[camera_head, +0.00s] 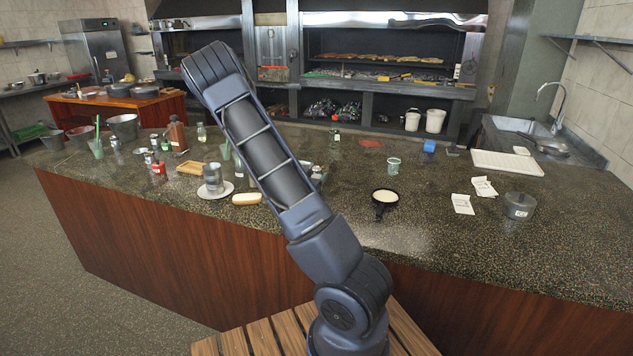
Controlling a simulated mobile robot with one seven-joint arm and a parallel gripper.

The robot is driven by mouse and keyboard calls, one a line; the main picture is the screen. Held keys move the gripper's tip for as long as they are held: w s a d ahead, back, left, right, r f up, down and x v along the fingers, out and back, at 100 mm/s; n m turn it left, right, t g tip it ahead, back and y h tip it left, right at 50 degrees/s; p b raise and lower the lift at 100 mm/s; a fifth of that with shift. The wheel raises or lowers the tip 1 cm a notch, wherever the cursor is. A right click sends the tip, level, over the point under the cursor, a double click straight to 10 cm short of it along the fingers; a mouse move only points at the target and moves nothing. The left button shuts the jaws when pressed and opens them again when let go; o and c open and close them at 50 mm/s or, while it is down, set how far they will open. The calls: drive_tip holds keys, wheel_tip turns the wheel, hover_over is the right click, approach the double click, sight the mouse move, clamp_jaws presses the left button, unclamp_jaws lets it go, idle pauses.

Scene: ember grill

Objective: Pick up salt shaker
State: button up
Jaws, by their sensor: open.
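I cannot tell for sure which item is the salt shaker. Small containers that could be it stand on the speckled stone counter (430,225). One is a small clear jar (201,133) at the back left. Another is a small bottle with a green label (335,140) at the back, right of my arm. Some small items just right of my arm are partly hidden by it and hard to make out. My arm rises across the middle of the view; my gripper does not show clearly anywhere.
The front right counter is clear.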

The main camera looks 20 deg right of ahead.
drive_tip(key=shift+f, duration=0.4)
drive_tip(key=x, duration=0.5)
drive_tip(key=c, duration=1.2)
